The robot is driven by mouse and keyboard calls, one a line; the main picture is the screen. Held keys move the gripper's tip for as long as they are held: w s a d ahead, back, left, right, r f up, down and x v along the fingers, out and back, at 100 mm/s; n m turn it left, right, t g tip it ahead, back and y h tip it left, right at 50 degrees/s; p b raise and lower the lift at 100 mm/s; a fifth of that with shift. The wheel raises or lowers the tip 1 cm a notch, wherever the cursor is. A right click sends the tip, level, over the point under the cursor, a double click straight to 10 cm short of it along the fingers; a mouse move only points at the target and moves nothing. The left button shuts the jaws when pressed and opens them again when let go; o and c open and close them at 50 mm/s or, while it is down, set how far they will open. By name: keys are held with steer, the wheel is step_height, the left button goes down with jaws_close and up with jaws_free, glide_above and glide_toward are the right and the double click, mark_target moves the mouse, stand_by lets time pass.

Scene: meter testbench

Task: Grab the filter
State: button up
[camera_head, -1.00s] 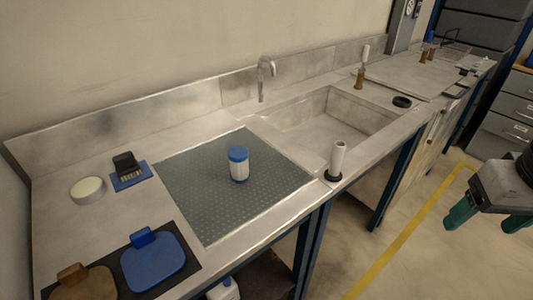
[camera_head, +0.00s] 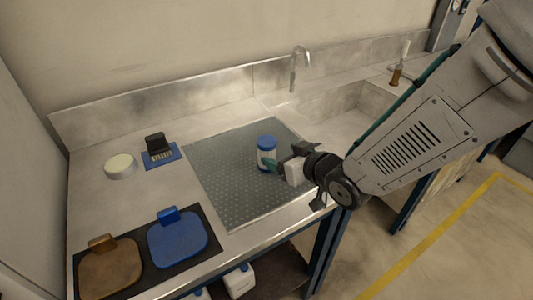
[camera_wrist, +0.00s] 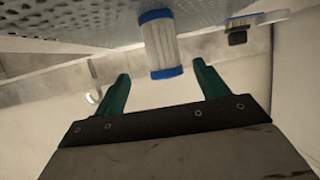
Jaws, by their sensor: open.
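The filter (camera_head: 267,155) is a white pleated cylinder with blue end caps, standing upright on the grey dimpled mat (camera_head: 215,175). My gripper (camera_head: 278,163) is low at its right side, with green fingers pointing toward it. In the wrist view, which looks upside down, the filter (camera_wrist: 162,42) is centred ahead. My gripper (camera_wrist: 160,76) is open there, with one finger on each side of the filter's line. The blue cap nearest the fingers lies about level with the fingertips. I cannot tell whether a finger touches it. The gripper partly covers the filter's lower right in the head view.
A sink with a tap (camera_head: 294,66) lies behind my arm. A round white-topped dish (camera_head: 120,166) and a black-handled brush on a blue pad (camera_head: 161,152) stand left. Blue (camera_head: 178,240) and brown (camera_head: 110,265) handled plates lie at the front left.

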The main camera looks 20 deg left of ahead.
mark_target(273, 152)
steer(key=x, duration=0.7)
steer(key=shift+a, duration=0.35)
steer(key=c, duration=1.1)
steer(key=shift+c, duration=0.2)
